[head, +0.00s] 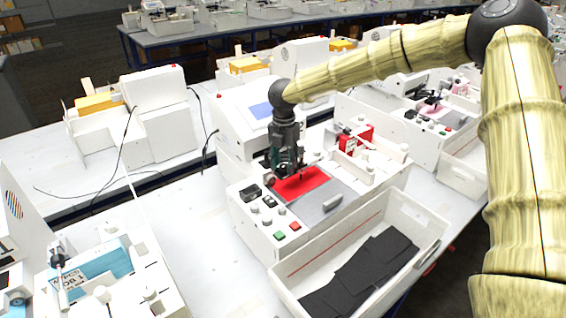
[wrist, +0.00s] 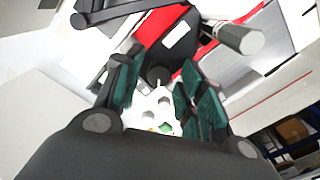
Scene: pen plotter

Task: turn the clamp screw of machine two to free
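My gripper (wrist: 158,68) is open, with its two teal-padded fingers apart. In the head view it (head: 284,172) points down over the red sheet (head: 305,182) on the middle plotter (head: 255,232). In the wrist view a dark round knob (wrist: 159,76), which looks like the clamp screw, shows between the fingertips, with gaps at its sides. I cannot tell how deep it sits between them. A dark carriage arm with a grey cylinder (wrist: 242,39) is just past the fingers. In the head view the gripper largely hides the carriage. No machine number is readable.
A white tray (head: 288,291) of dark sheets stands in front of the plotter. A green button (head: 279,236) and a red one (head: 295,226) are on its front panel. Another plotter (head: 100,290) stands at left, others behind. Bare table (head: 190,225) lies between.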

